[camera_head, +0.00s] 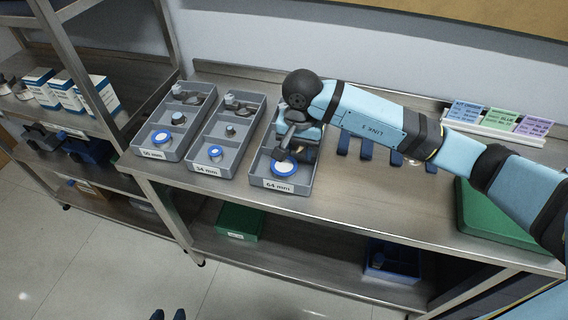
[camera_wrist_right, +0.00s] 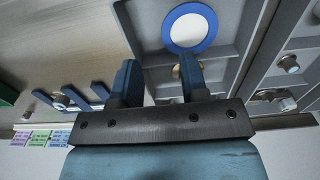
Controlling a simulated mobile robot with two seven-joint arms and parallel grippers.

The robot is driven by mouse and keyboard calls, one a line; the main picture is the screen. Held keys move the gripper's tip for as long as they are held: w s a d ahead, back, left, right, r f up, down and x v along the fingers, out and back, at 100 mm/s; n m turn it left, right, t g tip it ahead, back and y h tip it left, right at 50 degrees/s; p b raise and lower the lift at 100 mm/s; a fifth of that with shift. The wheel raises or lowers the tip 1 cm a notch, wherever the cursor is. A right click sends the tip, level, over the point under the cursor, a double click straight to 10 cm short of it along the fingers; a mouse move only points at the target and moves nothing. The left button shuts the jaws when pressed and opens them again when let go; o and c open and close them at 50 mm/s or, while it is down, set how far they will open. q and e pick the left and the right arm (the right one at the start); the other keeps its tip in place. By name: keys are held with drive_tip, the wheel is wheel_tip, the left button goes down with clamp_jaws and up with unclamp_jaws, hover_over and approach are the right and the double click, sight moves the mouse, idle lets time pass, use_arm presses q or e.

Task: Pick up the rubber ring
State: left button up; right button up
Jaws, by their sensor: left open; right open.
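A blue ring with a white middle (camera_head: 285,168) lies in the front part of the grey tray marked 64 mm (camera_head: 308,180). It also shows in the right wrist view (camera_wrist_right: 190,28).
The trays' rear compartments hold metal parts, partly hidden by my right arm in the 64 mm tray. Several blue upright pieces (camera_head: 366,150) stand right of it. A green case (camera_head: 495,215) lies at the right. Shelves with white boxes (camera_head: 97,95) stand left.

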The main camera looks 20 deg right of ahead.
sight(295, 167)
drive_tip(key=shift+w+a+f+p, duration=0.1)
drive_tip(key=shift+w+f+p, duration=0.1)
drive_tip(key=shift+f, duration=1.15)
drive_tip(key=shift+w+a+f+p, duration=0.1)
drive_tip(key=shift+f+p, duration=0.05)
drive_tip(key=shift+f, duration=1.2)
drive_tip(key=shift+c, duration=0.3)
clamp_jaws()
